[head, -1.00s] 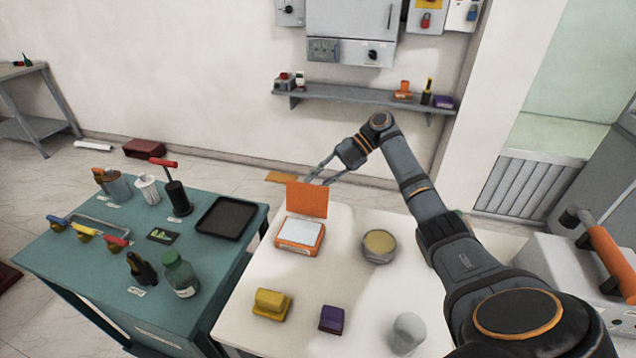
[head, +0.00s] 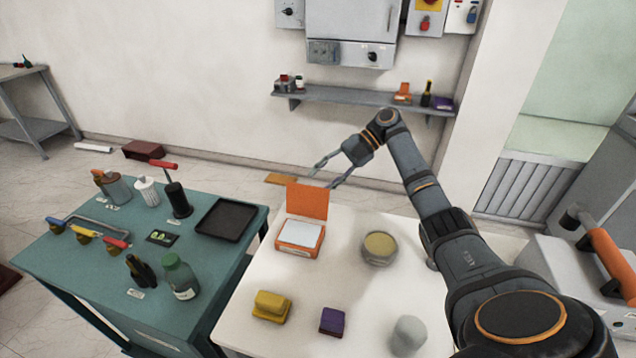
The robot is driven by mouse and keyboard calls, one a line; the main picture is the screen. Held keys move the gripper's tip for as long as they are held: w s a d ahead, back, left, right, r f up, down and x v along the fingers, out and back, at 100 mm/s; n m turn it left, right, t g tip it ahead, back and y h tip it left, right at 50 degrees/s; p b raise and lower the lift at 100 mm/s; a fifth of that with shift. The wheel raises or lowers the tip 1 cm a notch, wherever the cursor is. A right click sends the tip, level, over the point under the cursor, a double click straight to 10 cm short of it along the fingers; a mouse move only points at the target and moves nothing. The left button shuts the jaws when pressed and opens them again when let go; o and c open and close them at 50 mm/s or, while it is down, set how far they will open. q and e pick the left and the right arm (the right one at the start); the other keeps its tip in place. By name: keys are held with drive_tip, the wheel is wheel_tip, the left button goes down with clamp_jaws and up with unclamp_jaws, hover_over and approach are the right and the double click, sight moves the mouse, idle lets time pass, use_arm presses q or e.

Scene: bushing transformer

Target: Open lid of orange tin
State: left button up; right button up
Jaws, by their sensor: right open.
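The orange tin (head: 300,247) sits at the back left of the white table, with a pale inside showing. Its orange lid (head: 307,201) stands raised, about upright, at the tin's back edge. My right gripper (head: 322,179) is open and empty above and behind the lid's upper right corner. Its fingers look apart from the lid, though the depth between them is hard to judge. My left gripper is not in view.
On the white table (head: 345,280) are a round tin (head: 379,247), a yellow block (head: 271,305), a purple block (head: 332,321) and a grey rounded object (head: 408,335). A teal table (head: 90,270) with bottles and a black tray (head: 226,219) stands left.

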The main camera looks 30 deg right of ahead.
drive_tip(key=v, duration=0.5)
drive_tip(key=shift+d, duration=0.1)
idle(0.3)
